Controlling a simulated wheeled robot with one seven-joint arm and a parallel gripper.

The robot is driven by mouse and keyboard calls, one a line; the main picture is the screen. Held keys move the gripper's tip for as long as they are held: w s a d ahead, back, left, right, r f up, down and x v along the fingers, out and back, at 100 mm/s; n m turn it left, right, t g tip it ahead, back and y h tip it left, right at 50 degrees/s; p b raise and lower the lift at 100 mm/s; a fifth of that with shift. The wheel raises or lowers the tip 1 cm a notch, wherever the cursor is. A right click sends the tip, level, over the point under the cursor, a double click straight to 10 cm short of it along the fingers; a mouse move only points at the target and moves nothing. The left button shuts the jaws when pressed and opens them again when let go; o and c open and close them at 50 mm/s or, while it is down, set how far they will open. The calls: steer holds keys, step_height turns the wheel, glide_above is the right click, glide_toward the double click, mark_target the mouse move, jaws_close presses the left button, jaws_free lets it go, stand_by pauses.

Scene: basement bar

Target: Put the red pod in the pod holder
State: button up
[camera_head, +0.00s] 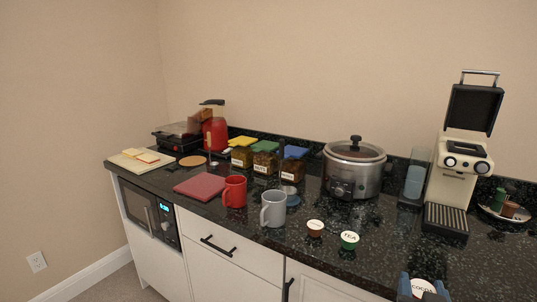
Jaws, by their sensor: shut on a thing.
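My gripper (424,287), with blue fingers, is at the bottom right edge and is shut on a pod with a white lid marked COCOA (422,287). Its side is mostly hidden by the fingers and the frame edge, so I cannot be sure of its colour. The cream pod machine (466,172) stands behind it at the right, with its black lid (474,109) raised. I cannot clearly make out the pod holder under that lid. My gripper is in front of the machine and apart from it. A brown pod (315,229) and a green TEA pod (349,241) stand on the counter.
A steel slow cooker (352,172) and a clear container with blue cups (415,180) stand left of the machine. A saucer (490,211) is at its right. Red mug (234,191) and grey mug (273,209) stand further left. The dark counter before the machine is mostly clear.

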steer(key=w+a+f+n+t+y, duration=0.1)
steer(key=a+f+n+y, duration=0.25)
steer(key=f, duration=0.55)
steer(key=w+a+f+n+t+y, duration=0.1)
steer(key=a+f+n+y, duration=0.2)
steer(key=f, duration=0.6)
steer(key=s+f+m, duration=0.1)
steer(key=s+f, duration=0.4)
steer(key=f, duration=0.1)
steer(key=shift+a+y, duration=0.15)
steer(key=shift+y, duration=0.3)
steer(key=shift+s, duration=0.1)
